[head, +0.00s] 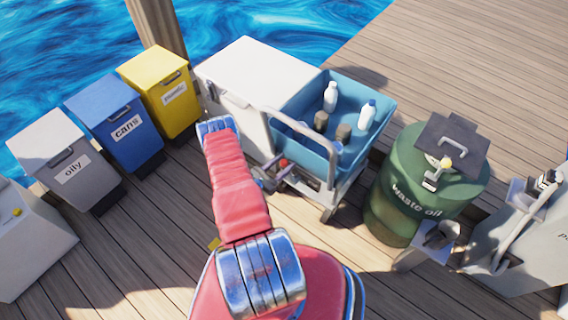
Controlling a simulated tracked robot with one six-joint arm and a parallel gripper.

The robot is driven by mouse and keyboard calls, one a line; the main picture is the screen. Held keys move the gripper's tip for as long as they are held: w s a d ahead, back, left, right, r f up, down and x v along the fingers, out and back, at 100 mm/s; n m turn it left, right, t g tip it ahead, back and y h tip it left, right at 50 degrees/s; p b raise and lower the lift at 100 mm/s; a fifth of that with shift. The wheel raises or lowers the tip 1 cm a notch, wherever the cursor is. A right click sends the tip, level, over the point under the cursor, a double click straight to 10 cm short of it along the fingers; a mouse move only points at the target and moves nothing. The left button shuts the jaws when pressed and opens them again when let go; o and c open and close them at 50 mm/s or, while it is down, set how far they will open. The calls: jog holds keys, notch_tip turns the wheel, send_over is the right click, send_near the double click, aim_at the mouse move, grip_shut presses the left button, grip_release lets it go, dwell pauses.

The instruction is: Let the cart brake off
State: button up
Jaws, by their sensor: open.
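The cart (331,170) stands in the middle of the head view, with a grey push handle and a low frame on wheels. A small red knob (283,163), which looks like the end of the brake lever, shows low on its near side. My red arm reaches up from the bottom and bends at a metal joint left of the cart. My gripper (276,178) is partly hidden behind the arm, low beside the cart and close to the red knob. It is open. I cannot tell whether its fingers touch the knob or stand around it.
Grey, blue (112,115) and yellow (158,85) waste bins stand left. A green waste oil drum (400,205) stands right. Water lies beyond the deck; planks in front are partly free.

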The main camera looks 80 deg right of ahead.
grip_shut()
dwell(0.5)
